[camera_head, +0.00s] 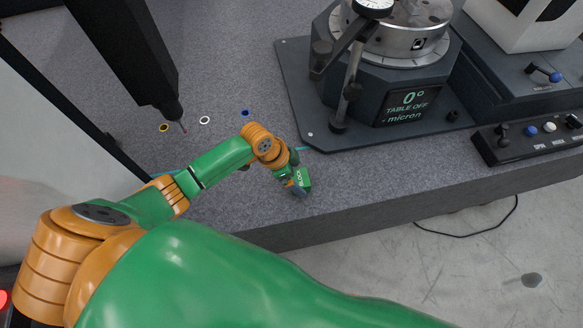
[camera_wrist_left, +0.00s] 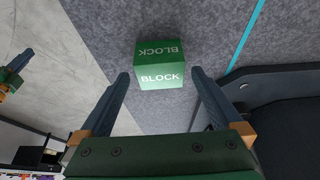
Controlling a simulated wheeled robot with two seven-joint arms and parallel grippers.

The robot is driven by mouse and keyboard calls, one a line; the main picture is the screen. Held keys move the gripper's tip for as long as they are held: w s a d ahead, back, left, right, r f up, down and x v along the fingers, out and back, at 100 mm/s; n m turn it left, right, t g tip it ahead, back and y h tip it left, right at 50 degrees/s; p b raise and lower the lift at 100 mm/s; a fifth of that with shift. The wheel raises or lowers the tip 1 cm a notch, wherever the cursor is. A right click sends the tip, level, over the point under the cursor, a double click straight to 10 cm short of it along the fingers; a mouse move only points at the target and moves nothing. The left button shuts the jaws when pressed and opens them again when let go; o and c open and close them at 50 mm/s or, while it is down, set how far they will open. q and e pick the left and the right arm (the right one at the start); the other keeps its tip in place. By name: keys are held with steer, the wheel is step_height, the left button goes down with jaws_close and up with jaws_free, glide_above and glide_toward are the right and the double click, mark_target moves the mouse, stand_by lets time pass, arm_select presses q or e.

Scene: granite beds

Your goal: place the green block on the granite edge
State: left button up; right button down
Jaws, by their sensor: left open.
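The green block (camera_head: 303,178), marked BLOCK in white, is by the front edge of the granite bed (camera_head: 240,215) in the head view, partly hidden by my left gripper. In the left wrist view the block (camera_wrist_left: 160,68) is at the fingertips of my left gripper (camera_wrist_left: 160,75), with visible gaps on both sides. That gripper (camera_head: 296,184) is open. The block is over the granite near its edge; I cannot tell whether it rests on it. Part of my right gripper (camera_wrist_left: 14,72) shows at the left border of the wrist view; its opening is unclear.
A dark instrument base with a round table (camera_head: 405,100) stands right of the block. A control box (camera_head: 528,138) lies farther right. A dark column with a probe (camera_head: 182,124) hangs at the left, near small coloured rings (camera_head: 204,120). Concrete floor lies beyond the edge.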

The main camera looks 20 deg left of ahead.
arm_select(q)
steer(key=p+v, duration=0.1)
steer(key=v, duration=1)
steer(key=shift+p, duration=0.3)
steer(key=shift+s, duration=0.15)
